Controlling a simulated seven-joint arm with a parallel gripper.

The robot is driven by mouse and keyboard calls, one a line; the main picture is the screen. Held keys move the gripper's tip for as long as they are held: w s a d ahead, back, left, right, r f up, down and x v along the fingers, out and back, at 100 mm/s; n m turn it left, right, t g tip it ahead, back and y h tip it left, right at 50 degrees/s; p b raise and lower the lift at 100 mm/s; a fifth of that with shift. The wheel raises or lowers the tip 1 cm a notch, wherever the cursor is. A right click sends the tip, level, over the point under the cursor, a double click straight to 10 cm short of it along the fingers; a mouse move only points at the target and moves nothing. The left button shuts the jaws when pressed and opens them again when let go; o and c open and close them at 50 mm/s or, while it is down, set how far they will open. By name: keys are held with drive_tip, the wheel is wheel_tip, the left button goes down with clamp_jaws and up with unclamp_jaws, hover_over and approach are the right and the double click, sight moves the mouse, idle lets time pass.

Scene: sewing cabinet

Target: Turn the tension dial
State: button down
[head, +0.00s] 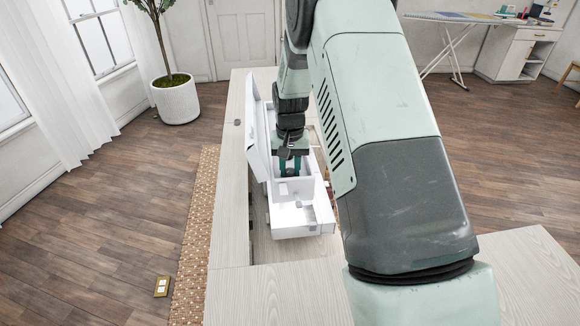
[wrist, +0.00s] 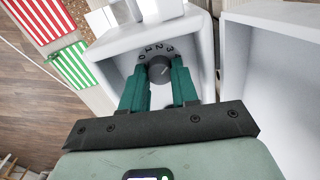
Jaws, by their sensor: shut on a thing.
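The tension dial (wrist: 158,70) is a dark grey round knob with a pointer line, set in a recess of the white sewing machine (wrist: 107,45). Numbers are printed in an arc around it. My gripper (wrist: 160,77) has its two green fingers on either side of the dial, shut on it. In the head view my gripper (head: 290,165) reaches down into the white machine (head: 294,218), which stands in the cabinet opening. The dial itself is hidden there.
The pale wood cabinet (head: 232,190) surrounds the machine. A white upright part (head: 256,135) rises just left of my gripper. In the wrist view, white walls enclose the dial, and red-striped cloth (wrist: 38,18) and green-striped cloth (wrist: 75,66) lie to the left.

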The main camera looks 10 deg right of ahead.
sight(290, 170)
drive_tip(key=shift+n, duration=0.5)
drive_tip(key=c, duration=1.1)
unclamp_jaws()
wheel_tip(290, 170, up, 11)
drive_tip(key=shift+f, duration=0.1)
